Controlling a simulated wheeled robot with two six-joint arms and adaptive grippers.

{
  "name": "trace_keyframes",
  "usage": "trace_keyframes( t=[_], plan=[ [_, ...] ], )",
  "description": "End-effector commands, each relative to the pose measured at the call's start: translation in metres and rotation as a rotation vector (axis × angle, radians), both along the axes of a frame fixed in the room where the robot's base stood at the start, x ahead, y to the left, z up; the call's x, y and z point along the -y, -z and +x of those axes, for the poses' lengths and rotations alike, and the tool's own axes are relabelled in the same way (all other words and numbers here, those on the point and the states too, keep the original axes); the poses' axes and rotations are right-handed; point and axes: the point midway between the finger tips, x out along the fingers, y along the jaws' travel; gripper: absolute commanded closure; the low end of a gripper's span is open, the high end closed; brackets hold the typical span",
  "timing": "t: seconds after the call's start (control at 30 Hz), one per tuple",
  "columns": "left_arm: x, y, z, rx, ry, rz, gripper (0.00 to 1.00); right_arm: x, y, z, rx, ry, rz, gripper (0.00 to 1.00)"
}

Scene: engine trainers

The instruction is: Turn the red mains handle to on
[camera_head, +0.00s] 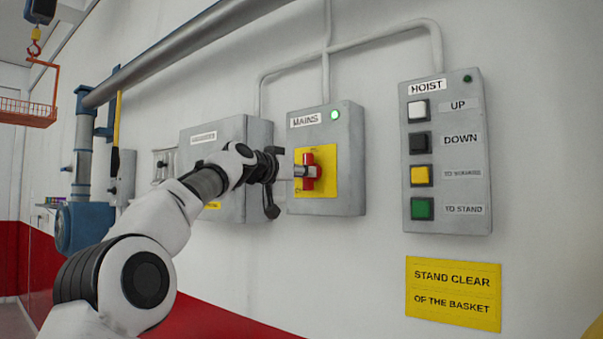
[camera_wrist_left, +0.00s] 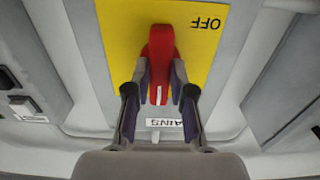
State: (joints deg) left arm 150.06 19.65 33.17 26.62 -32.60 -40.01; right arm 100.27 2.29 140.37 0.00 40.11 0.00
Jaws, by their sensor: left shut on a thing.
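The grey MAINS box (camera_head: 355,165) is on the wall in the middle of the head view, with a lit green lamp (camera_head: 335,114) at its top. The red mains handle (camera_head: 319,172) stands upright on a yellow plate (camera_head: 328,188). In the left wrist view, which is upside down, the red handle (camera_wrist_left: 161,45) is upright, its white-marked end towards the MAINS label (camera_wrist_left: 165,122). OFF is printed on the plate beside its other end. My left gripper (camera_head: 302,171) is shut on the handle, one finger on each side (camera_wrist_left: 160,84). My right gripper is out of view.
The HOIST panel (camera_head: 445,190) with several buttons is right of the MAINS box, above a yellow sign (camera_head: 453,293). Another grey box (camera_head: 228,135) is close on the left, partly behind my arm. Bare wall lies below the MAINS box.

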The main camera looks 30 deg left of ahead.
Motion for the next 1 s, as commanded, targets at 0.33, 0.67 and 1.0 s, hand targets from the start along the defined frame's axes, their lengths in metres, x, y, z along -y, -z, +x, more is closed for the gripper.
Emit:
trace_keyframes(
  t=[0.33, 0.67, 1.0],
  plan=[
    [-0.0002, -0.0020, -0.0002, 0.007, -0.002, 0.024, 1.00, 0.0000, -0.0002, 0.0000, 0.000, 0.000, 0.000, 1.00],
    [-0.0002, -0.0013, -0.0001, 0.005, -0.002, 0.023, 0.52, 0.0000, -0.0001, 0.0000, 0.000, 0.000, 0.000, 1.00],
    [-0.0016, -0.0016, -0.0073, 0.004, -0.002, 0.020, 0.52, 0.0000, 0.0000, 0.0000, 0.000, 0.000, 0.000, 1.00]
  ],
)
